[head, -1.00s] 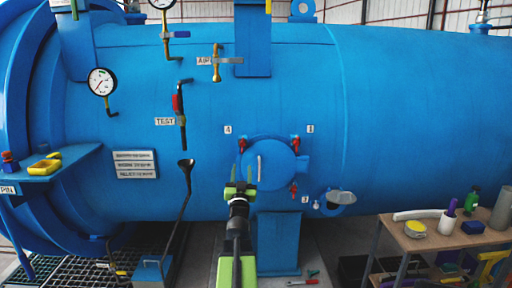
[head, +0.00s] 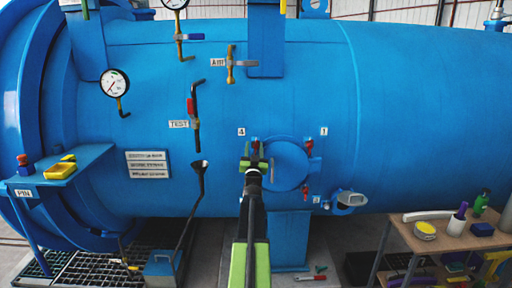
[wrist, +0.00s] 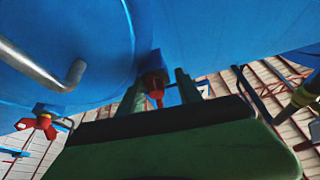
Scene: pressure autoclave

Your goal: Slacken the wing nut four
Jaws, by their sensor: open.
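Wing nut four (head: 255,143) is red and sits at the upper left of the round blue hatch cover (head: 284,165), beside the label 4 (head: 241,131). My gripper (head: 256,161) is just below it in the head view and hides part of the area. In the wrist view my gripper (wrist: 164,82) is open, with its two fingers on either side of a red wing nut (wrist: 156,84), apparently number four. I cannot tell whether the fingers touch it. Another red wing nut (wrist: 36,124) is at the left of the wrist view.
A bent grey handle (wrist: 48,66) on the cover is near the gripper's left in the wrist view. Wing nut one (head: 309,145) and a lower red nut (head: 306,190) edge the cover.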

